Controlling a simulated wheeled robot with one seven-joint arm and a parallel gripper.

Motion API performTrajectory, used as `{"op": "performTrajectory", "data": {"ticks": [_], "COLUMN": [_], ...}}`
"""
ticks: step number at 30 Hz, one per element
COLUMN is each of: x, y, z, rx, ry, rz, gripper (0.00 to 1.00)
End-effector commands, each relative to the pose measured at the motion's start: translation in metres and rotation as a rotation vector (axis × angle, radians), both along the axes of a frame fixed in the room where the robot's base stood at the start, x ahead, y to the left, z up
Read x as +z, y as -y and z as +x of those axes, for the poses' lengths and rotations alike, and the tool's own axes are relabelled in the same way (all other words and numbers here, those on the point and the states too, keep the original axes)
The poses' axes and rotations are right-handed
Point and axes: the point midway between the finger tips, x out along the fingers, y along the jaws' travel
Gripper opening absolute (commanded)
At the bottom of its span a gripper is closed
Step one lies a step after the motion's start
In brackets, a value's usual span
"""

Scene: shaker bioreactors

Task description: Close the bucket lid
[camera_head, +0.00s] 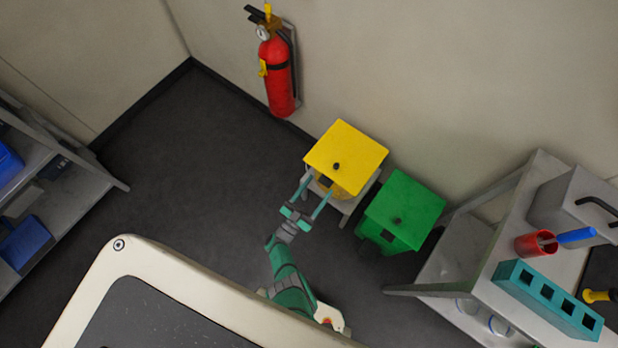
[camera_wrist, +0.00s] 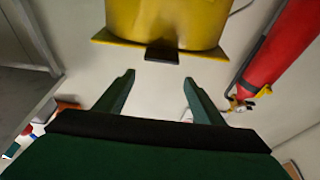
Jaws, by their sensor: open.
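A yellow bucket lid (camera_head: 358,150) with a small dark knob stands against the wall in the head view. A rounded yellow part and a pale bucket body (camera_head: 350,204) show below it. The lid looks raised or tilted, but I cannot tell how far. In the wrist view, the yellow piece (camera_wrist: 160,22) fills the top middle, with a flat rim and a black tab (camera_wrist: 162,55) at its edge. My gripper (camera_head: 317,189) is open and empty at the near side of the yellow bucket. In the wrist view its fingertips (camera_wrist: 159,78) point towards the black tab, apart from it.
A green lidded bucket (camera_head: 405,205) stands close to the right of the yellow one. A red fire extinguisher (camera_head: 277,72) hangs on the wall, also in the wrist view (camera_wrist: 285,50). A workbench (camera_head: 470,290) is at right, shelves (camera_head: 75,195) at left. Floor left of my arm is clear.

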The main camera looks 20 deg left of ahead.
Motion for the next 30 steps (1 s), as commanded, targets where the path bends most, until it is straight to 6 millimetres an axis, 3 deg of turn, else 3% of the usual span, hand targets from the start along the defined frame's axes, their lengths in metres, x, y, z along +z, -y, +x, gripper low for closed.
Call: {"op": "performTrajectory", "data": {"ticks": [6, 12, 30], "x": [-0.011, -0.016, -0.018], "y": [-0.009, -0.013, -0.015], "z": [-0.035, -0.049, -0.059], "rx": [0.004, 0.0, 0.001], "ry": [0.001, 0.0, 0.003], "rz": [-0.003, 0.001, -0.001], "gripper": [0.62, 0.62, 0.62]}}
